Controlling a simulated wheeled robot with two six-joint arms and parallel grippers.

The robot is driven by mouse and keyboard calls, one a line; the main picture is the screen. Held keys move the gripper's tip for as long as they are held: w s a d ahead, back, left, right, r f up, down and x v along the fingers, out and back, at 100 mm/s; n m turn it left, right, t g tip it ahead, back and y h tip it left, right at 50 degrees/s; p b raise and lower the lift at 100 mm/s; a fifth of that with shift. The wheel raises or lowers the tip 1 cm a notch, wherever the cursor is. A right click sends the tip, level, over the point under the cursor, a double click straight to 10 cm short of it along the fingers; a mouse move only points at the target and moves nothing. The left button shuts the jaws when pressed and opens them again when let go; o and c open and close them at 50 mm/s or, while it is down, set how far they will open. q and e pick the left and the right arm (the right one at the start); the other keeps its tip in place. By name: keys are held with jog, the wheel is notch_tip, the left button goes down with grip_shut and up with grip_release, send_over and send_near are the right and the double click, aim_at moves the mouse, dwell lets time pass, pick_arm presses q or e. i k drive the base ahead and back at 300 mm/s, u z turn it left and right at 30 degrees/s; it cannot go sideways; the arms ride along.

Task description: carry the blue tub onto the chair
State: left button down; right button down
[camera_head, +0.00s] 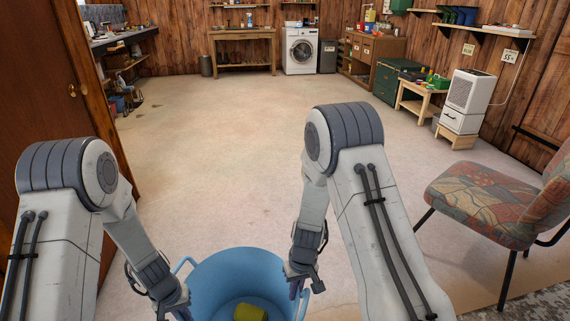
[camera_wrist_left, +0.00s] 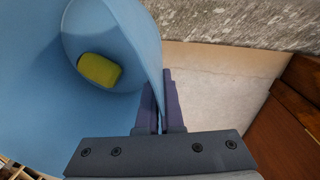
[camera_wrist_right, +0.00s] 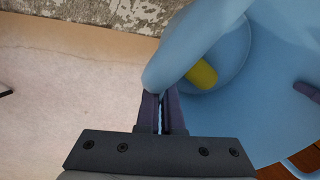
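The blue tub (camera_head: 235,268) is at the bottom centre of the head view, between my two arms, its lower part cut off by the frame. A yellow-green block (camera_head: 249,312) lies inside it. My left gripper (camera_wrist_left: 160,100) is closed on the tub's wall at the left side, one finger on each face. My right gripper (camera_wrist_right: 160,105) is closed the same way on the right side. The chair (camera_head: 482,196) stands at the right, with a patterned seat and dark legs; its seat looks empty. Whether the tub touches the floor cannot be told.
The floor (camera_head: 230,140) ahead is open and clear. A brown door (camera_head: 40,110) is close at the left. A white appliance (camera_head: 468,92) on a low wooden stand is beyond the chair. A workbench (camera_head: 243,45) and a washing machine (camera_head: 299,50) stand at the back.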

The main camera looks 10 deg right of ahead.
aim_at(487, 186)
jog(key=i, duration=1.3)
jog(key=z, duration=2.15)
jog(key=i, duration=0.9)
jog(key=z, duration=0.05)
